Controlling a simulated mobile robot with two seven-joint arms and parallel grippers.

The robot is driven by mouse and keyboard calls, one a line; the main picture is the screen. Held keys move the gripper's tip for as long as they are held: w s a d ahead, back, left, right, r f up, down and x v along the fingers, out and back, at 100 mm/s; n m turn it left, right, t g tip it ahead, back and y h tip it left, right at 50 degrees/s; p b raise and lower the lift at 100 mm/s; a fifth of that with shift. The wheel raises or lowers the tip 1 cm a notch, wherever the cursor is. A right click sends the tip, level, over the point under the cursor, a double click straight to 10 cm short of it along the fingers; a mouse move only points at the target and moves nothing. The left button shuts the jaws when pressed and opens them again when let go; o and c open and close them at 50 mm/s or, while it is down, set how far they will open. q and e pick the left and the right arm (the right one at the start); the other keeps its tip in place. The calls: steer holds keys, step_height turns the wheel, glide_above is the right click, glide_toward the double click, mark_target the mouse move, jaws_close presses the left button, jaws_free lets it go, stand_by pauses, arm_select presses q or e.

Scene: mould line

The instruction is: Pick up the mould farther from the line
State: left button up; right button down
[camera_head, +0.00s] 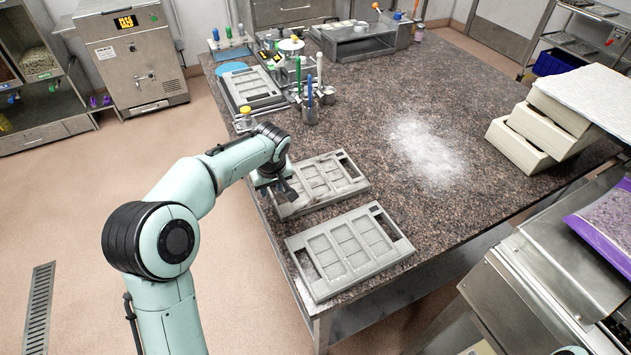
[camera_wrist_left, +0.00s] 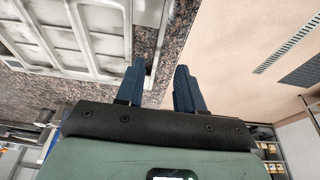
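Two grey rectangular moulds with windowed frames lie flat on the speckled table's left edge. The rear mould (camera_head: 322,184) lies just behind the front mould (camera_head: 350,250), with a narrow gap between them. My left gripper (camera_head: 284,194) is at the rear mould's left end and covers part of it. In the left wrist view my left gripper (camera_wrist_left: 159,82) has its two blue fingers apart with nothing between them. A mould (camera_wrist_left: 72,38) lies to the left of the fingers there, beside the table edge. I cannot see my right gripper.
Grey trays (camera_head: 250,86) lie at the table's far left, near a metal pot of tools (camera_head: 309,112). White powder (camera_head: 425,148) covers part of the middle. Stacked cream blocks (camera_head: 520,146) stand at right, near a steel machine (camera_head: 545,285). Bare table lies right of the moulds.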

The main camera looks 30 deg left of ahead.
mark_target(272, 195)
arm_select(q)
steer(key=x, duration=0.5)
steer(key=shift+w+a+f+p, duration=0.2)
steer(key=shift+w+p, duration=0.15)
steer(key=shift+w, duration=0.15)
steer(key=shift+s+r, duration=0.1)
steer(key=shift+c, duration=0.3)
jaws_close()
